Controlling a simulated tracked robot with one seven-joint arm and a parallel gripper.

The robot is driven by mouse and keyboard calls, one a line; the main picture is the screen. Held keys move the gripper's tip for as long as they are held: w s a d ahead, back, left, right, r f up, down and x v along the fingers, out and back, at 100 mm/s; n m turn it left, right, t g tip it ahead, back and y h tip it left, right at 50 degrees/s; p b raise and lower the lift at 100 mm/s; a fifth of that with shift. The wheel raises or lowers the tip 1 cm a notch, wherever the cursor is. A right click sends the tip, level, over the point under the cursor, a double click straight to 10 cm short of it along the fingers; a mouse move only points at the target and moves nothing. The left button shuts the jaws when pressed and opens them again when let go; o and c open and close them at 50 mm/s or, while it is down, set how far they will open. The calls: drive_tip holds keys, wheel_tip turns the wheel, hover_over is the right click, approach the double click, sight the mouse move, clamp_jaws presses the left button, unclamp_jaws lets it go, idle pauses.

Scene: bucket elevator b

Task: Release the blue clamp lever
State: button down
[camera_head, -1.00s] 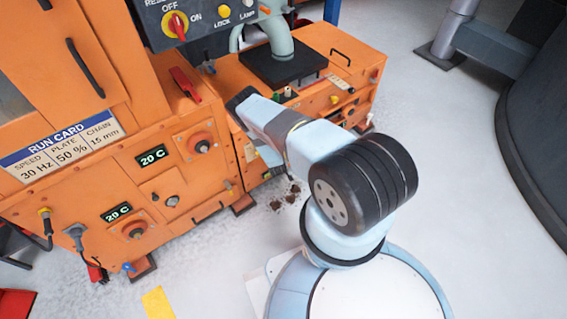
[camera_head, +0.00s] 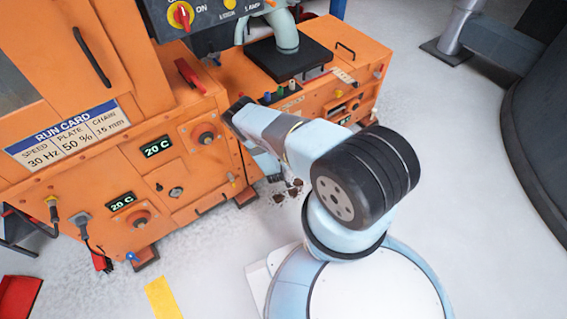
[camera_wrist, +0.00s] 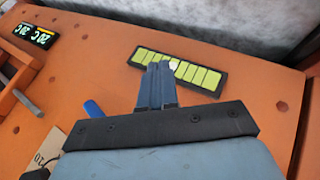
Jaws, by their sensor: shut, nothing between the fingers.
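A blue lever-like handle (camera_wrist: 93,108), which appears to be the clamp lever, sticks out from the orange machine face in the wrist view, partly hidden behind my gripper's dark body. My gripper (camera_wrist: 158,68) is shut and empty. Its two blue-grey fingers lie together to the right of the blue handle, apart from it. Their tips overlap a black panel with a row of yellow-green segments (camera_wrist: 195,75) in the picture; contact cannot be told. In the head view my arm reaches toward the orange machine, and the fingertips and this handle cannot be made out.
The orange machine (camera_head: 180,190) fills the left, with a red handle (camera_head: 189,75), a run card (camera_head: 70,135) and protruding round knobs (camera_head: 206,136). A cable and plug (camera_head: 92,240) hang at lower left. Dark debris (camera_head: 290,190) lies on the floor. A dark round structure (camera_head: 540,130) stands at right.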

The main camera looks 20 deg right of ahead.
drive_tip(key=shift+s+a+f, duration=0.25)
drive_tip(key=shift+s+a, duration=0.55)
drive_tip(key=shift+a, duration=0.25)
drive_tip(key=shift+s+a+f, duration=0.2)
drive_tip(key=shift+s+a, duration=0.6)
drive_tip(key=shift+a, duration=0.25)
